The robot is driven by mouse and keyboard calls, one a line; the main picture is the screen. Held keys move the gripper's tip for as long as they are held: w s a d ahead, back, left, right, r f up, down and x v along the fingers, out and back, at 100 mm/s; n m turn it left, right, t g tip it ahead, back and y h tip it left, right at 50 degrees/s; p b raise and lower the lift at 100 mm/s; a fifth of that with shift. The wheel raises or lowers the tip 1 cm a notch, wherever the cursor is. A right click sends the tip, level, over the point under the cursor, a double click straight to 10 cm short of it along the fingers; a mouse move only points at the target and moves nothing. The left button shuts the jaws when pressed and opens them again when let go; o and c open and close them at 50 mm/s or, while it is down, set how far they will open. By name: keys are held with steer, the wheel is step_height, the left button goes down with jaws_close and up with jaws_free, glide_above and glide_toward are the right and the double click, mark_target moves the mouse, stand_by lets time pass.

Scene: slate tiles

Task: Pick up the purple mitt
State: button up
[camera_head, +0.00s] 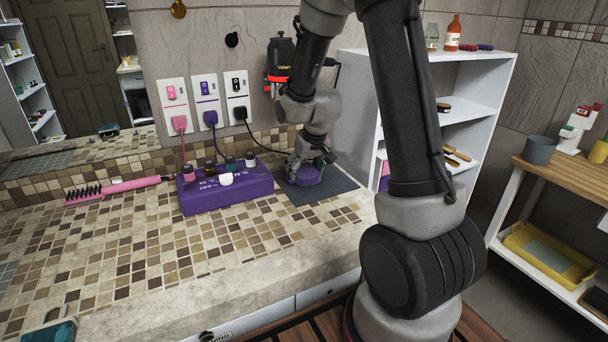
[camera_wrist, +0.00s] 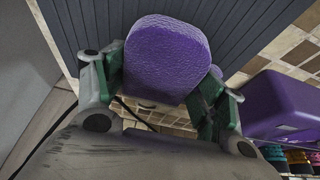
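The purple mitt (camera_head: 304,175) is at the dark ribbed mat (camera_head: 340,180) on the tiled counter, below my gripper (camera_head: 308,163). In the wrist view the mitt (camera_wrist: 165,58) is a rounded, textured purple shape in front of the mat (camera_wrist: 245,25). My gripper's green-padded fingers (camera_wrist: 163,85) stand on either side of its lower part, very close to it. I cannot tell whether both fingers press on it. The mitt's near end is partly hidden between the fingers. No clear gap shows between the mitt and the mat.
A purple box (camera_head: 228,186) holding several small bottles stands left of the mat and close to my gripper; it also shows in the wrist view (camera_wrist: 285,108). A pink brush (camera_head: 115,188) lies further left. Cords hang from the wall sockets behind. White shelves (camera_head: 357,110) stand to the right.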

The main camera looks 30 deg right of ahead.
mark_target(305, 171)
steer(key=c, duration=0.3)
step_height(305, 171, up, 10)
steer(key=shift+r, duration=0.25)
steer(key=shift+c, duration=0.2)
stand_by(0.6)
